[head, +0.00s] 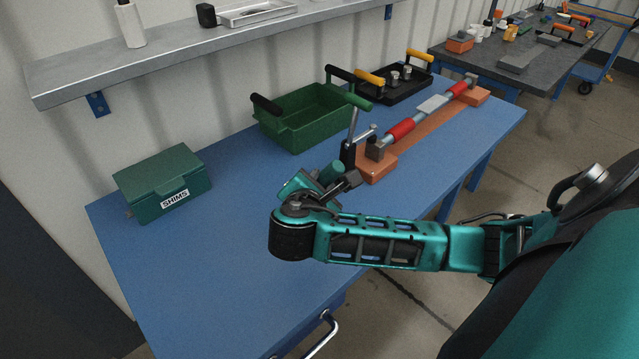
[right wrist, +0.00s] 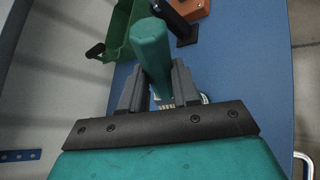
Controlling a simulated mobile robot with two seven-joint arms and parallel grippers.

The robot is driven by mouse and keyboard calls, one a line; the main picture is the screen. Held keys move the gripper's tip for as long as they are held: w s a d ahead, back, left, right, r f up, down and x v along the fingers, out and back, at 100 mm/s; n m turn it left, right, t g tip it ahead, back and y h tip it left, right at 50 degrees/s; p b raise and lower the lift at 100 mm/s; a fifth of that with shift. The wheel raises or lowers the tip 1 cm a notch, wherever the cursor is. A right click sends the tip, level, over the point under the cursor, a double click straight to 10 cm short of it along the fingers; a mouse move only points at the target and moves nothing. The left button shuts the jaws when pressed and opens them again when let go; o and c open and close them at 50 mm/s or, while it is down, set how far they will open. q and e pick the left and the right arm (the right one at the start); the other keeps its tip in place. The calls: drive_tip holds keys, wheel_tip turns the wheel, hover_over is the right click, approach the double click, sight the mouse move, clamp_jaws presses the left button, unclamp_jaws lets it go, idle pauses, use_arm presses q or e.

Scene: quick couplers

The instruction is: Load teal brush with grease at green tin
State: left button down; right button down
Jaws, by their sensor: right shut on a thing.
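My right gripper (head: 338,184) is over the blue table, in front of the green crate. In the right wrist view, its two fingers (right wrist: 158,88) are shut on the teal brush (right wrist: 152,50), whose thick handle stands up between them. Pale bristles show just below the fingers. The brush handle (head: 331,172) also shows in the head view beside the gripper. A thin pale curved rim (right wrist: 206,98) shows just right of the fingers in the wrist view; I cannot tell whether it is the green tin. No tin is clearly visible in the head view. My left gripper is out of view.
A green crate (head: 290,138) with black handles stands behind the gripper. A teal SHIMS box (head: 162,184) is at the left. An orange base (head: 378,166) bears a red-and-grey pipe assembly, with a black post near my gripper. The table's (head: 215,260) front left is clear.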

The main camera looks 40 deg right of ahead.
drive_tip(key=shift+f, duration=0.3)
idle(0.4)
drive_tip(key=shift+f, duration=0.25)
idle(0.5)
wheel_tip(320, 180, up, 3)
drive_tip(key=shift+f+p, duration=0.1)
drive_tip(key=shift+p, duration=1.15)
wheel_tip(320, 180, up, 4)
drive_tip(key=shift+r, duration=0.15)
